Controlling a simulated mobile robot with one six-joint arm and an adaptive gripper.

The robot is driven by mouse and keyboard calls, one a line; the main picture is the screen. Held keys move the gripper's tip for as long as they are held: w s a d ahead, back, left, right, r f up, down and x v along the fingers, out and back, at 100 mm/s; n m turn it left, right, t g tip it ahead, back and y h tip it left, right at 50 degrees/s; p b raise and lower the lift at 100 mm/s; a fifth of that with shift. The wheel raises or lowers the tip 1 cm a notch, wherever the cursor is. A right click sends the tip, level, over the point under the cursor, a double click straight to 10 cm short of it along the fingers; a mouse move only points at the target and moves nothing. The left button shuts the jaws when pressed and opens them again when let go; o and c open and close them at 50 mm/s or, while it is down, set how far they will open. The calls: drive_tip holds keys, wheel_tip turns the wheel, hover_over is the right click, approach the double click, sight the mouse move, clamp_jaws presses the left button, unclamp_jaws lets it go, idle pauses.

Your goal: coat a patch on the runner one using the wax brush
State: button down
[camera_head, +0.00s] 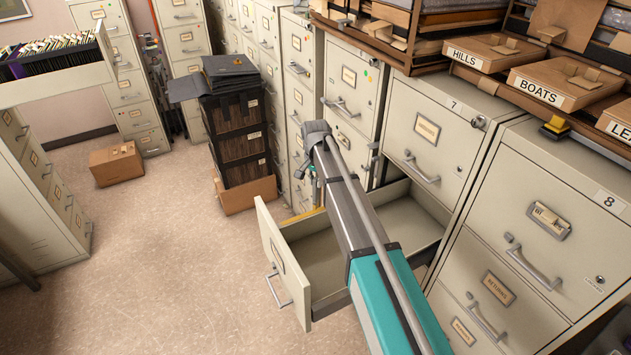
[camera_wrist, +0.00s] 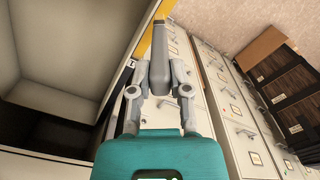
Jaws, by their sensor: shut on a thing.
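My gripper (camera_wrist: 160,82) is shut on a grey, elongated thing, which I take for the wax brush (camera_wrist: 159,50). Its far end points up in the wrist view; its bristles cannot be made out. Behind it runs a yellow strip (camera_wrist: 146,40) along the edge of the open drawer, beside a small label (camera_wrist: 131,62) that seems to read 1. Whether the brush touches the strip cannot be told. In the head view my arm hides most of my gripper.
The open drawer (camera_head: 277,250) is empty where it shows and juts out under cabinet 7 (camera_head: 422,135). A cardboard box (camera_head: 117,163) lies farther left. The floor (camera_head: 160,260) at left is clear.

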drive_tip(key=shift+r+p, duration=1.9)
drive_tip(key=shift+r, duration=0.3)
